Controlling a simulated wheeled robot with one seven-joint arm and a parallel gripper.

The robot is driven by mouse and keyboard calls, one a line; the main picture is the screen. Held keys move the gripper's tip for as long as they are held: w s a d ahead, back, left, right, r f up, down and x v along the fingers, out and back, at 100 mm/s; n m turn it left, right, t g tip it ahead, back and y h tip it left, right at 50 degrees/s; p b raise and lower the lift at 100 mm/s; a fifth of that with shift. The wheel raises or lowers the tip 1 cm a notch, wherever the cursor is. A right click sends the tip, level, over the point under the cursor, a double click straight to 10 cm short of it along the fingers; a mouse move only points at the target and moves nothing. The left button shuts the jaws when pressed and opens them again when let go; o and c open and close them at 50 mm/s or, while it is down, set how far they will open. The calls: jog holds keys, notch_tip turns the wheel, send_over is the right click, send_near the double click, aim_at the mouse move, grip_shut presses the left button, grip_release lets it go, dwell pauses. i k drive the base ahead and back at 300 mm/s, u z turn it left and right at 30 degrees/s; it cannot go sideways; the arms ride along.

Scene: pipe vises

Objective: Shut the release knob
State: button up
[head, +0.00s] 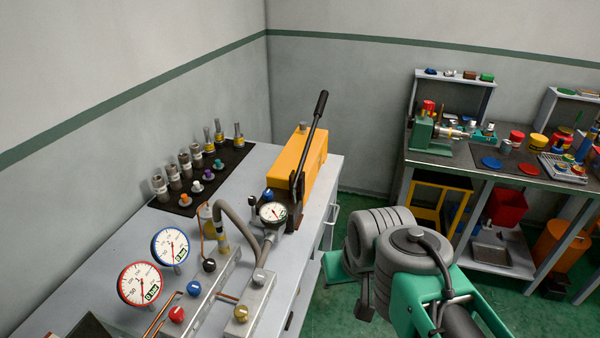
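An orange hand pump (302,160) with a long black lever (313,125) tilted up to the right stands at the far end of the grey bench. At its near end are a small blue knob (268,194) and a white dial gauge (272,212). No label shows which knob is the release knob, and I cannot tell whether the blue one is open or shut. My arm is at the lower right, beside the bench and apart from the pump. Its gripper fingers do not show.
A grey hose curves near the pump. Nearer me are two large gauges (140,284) (170,247) and metal blocks with black, red and yellow (241,312) knobs. A black mat (240,152) holds several fittings. A second workbench (450,155) stands right, with green floor between.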

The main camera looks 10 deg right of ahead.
aim_at(268, 194)
jog(key=z, duration=1.05)
jog(key=i, duration=1.7)
jog(key=u, duration=3.7)
